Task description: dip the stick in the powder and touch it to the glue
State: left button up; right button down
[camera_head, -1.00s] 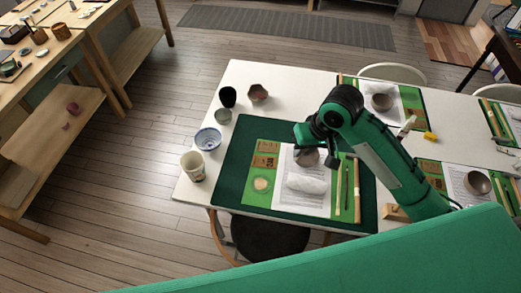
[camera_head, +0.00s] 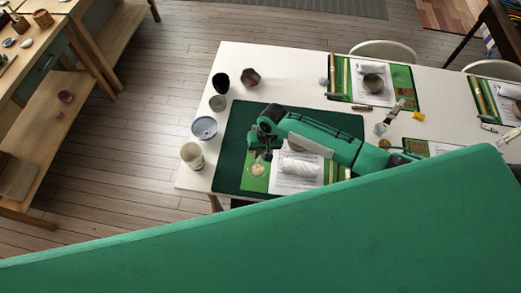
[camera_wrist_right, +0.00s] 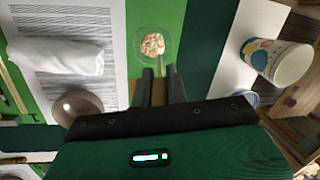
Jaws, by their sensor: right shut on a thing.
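My right gripper (camera_head: 262,152) is over the left part of the dark green mat (camera_head: 231,151), just above a small clear round dish (camera_head: 257,170). In the right wrist view, the gripper (camera_wrist_right: 159,72) is shut on a thin tan stick (camera_wrist_right: 160,46), mostly hidden between the fingers. The stick's far end is at or over the near side of the dish (camera_wrist_right: 141,48), which holds pale orange and white bits. I cannot tell whether the tip touches them, or whether they are powder or glue. My left gripper is not in view.
A white wrapped roll (camera_wrist_right: 55,57) lies on a printed sheet, with a grey-brown bowl (camera_wrist_right: 77,105) close by. A patterned cup (camera_head: 193,155), a blue-rimmed bowl (camera_head: 204,128) and other cups stand left of the mat. Other place settings lie to the right.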

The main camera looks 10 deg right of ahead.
jog(key=shift+f, duration=0.25)
jog(key=f+b, duration=0.4)
jog(key=b, duration=0.1)
jog(key=shift+d+f, duration=0.2)
jog(key=shift+f, duration=0.1)
jog(key=shift+a+f, duration=0.2)
jog(key=shift+f, duration=0.3)
dwell(0.4)
jog(key=shift+d+r+p, duration=0.25)
jog(key=shift+r+p, duration=0.85)
jog(key=shift+r, duration=0.05)
